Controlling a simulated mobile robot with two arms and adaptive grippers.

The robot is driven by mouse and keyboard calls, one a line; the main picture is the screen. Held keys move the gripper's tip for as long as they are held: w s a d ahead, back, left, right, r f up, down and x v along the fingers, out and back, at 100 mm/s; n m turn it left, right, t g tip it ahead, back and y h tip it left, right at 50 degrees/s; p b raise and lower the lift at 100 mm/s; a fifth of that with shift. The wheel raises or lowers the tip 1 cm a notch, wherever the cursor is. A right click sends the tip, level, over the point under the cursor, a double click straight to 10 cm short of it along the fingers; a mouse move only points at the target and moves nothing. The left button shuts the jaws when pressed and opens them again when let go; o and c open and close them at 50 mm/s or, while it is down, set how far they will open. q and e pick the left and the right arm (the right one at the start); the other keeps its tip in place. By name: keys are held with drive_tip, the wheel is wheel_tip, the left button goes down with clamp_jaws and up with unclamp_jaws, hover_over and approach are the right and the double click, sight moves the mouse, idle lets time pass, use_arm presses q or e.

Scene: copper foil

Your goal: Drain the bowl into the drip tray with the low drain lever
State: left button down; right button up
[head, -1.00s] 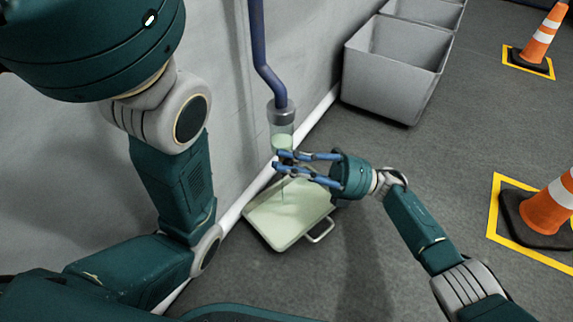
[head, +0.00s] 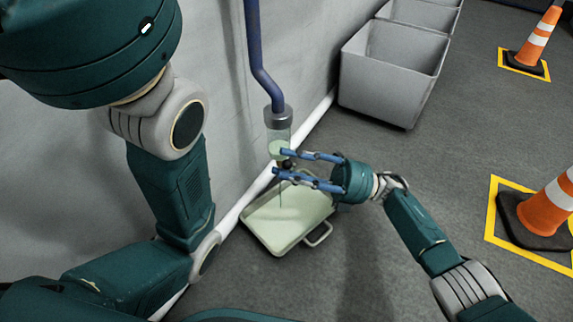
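The bowl (head: 278,133) is a clear cylinder with a grey collar, hanging under a blue pipe by the wall. Pale green liquid (head: 278,147) sits in its lower part. A thin dark line, perhaps a stream, runs down from it to the pale green drip tray (head: 287,228) on the floor below. My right gripper (head: 280,162) is at the bowl's bottom, its blue fingers parted, one above the other. A small dark part shows between the fingertips; I cannot tell whether it is the drain lever, which is otherwise hidden. My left gripper is out of view.
The blue pipe (head: 256,55) comes down along the grey wall. Grey bins (head: 392,75) stand along the wall behind. Orange cones (head: 549,213) stand on yellow-edged squares at the right. The floor between tray and cones is clear apart from my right arm.

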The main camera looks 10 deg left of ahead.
drive_tip(key=v, duration=0.6)
drive_tip(key=shift+d, duration=0.3)
drive_tip(key=shift+w+f, duration=0.1)
